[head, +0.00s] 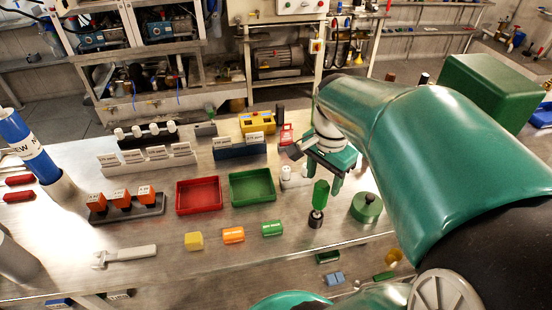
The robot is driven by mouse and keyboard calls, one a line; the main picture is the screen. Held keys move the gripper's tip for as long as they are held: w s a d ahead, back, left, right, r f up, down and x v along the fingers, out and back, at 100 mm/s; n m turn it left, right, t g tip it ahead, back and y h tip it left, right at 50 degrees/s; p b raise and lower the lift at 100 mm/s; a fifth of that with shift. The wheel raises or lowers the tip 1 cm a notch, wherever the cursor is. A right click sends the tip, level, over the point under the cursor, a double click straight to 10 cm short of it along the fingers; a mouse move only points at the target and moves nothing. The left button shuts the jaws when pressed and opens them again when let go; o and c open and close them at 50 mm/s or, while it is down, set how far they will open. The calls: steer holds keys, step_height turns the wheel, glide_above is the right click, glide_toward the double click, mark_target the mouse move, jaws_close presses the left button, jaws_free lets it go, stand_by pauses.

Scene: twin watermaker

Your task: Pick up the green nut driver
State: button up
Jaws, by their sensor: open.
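The green nut driver (320,195) stands upright on the metal bench, right of the middle. Its green handle is on top, and its lower end sits in a small dark holder (316,219). My gripper (325,176) is open and points down, just above and behind the handle in the picture. Its teal fingers are apart. I cannot tell whether they touch the handle, and nothing shows held between them. My own arm hides the bench to the right.
A round green lidded pot (366,207) stands close on the right. Green (272,229) and orange (233,235) cylinders and a yellow block (194,241) lie front left. Green (252,201) and red (198,210) trays are left. The bench's front left is mostly clear around a wrench (125,255).

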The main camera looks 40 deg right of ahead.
mark_target(320, 197)
step_height(320, 197, down, 2)
steer(key=shift+f, duration=0.35)
step_height(320, 197, down, 5)
steer(key=shift+r, duration=0.1)
steer(key=shift+d, duration=0.1)
steer(key=c, duration=1)
